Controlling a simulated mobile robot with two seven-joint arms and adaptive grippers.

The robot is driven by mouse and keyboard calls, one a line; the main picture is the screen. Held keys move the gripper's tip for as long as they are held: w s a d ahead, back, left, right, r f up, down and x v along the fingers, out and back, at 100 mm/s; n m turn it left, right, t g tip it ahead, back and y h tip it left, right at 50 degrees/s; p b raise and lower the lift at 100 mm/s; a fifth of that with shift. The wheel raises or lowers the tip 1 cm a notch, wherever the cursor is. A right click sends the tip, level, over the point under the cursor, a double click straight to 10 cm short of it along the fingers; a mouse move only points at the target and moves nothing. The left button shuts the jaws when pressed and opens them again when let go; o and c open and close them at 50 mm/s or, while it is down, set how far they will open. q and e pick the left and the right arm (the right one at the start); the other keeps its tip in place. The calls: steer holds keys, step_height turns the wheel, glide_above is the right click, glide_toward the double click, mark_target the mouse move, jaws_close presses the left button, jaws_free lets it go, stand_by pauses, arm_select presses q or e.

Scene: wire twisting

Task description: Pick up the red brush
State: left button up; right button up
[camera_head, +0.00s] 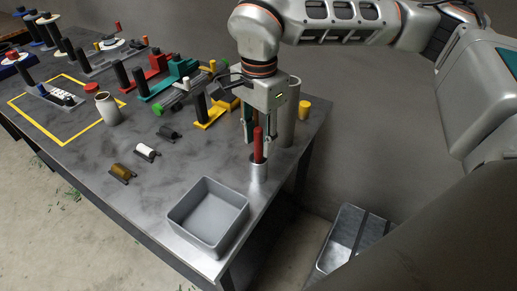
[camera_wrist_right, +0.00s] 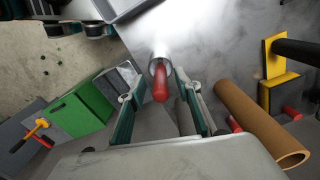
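The red brush (camera_head: 258,145) stands upright in a small silver metal cup (camera_head: 258,170) near the table's right edge. Only its red handle shows; its lower end is hidden inside the cup. My right gripper (camera_head: 260,136) points down over the handle. In the right wrist view the brush (camera_wrist_right: 161,85) lies between the two spread fingers of the gripper (camera_wrist_right: 158,92), with a gap on each side. The gripper is open and holds nothing.
A grey open bin (camera_head: 208,214) stands at the table's front, left of the cup. A white jar (camera_head: 108,108), small spools and coloured fixtures fill the left and back.

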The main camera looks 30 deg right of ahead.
steer(key=shift+f, duration=1.3)
steer(key=c, duration=0.9)
steer(key=shift+c, duration=0.2)
steer(key=shift+r, duration=0.1)
step_height(320, 180, up, 20)
steer(key=p, duration=0.1)
steer(key=shift+p, duration=0.4)
